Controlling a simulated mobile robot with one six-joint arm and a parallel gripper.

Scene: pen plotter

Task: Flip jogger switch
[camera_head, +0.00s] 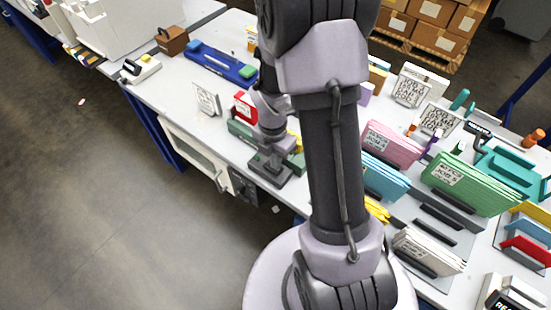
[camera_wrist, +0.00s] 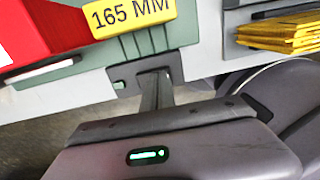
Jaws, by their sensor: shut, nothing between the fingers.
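A grey-green device (camera_wrist: 60,72) fills the upper left of the wrist view, with a red block and a yellow "165 MM" label on it. A small dark plate (camera_wrist: 122,77) with a green mark is at its front edge; I cannot tell whether this is the jogger switch. My gripper (camera_wrist: 155,80) is shut and empty, its fingers at that plate and partly hiding it. I cannot tell whether they touch it. In the head view, the green device (camera_head: 240,129) is on the table just behind my gripper (camera_head: 275,150), partly hidden by my arm.
The red block (camera_head: 244,105) and yellow label (camera_wrist: 133,15) are close to my fingers. Yellow sheets (camera_wrist: 283,32) stand to the right. Pink folders (camera_head: 392,144) and green folders (camera_head: 470,184) crowd the table's right. Open floor (camera_head: 110,210) lies in front at left.

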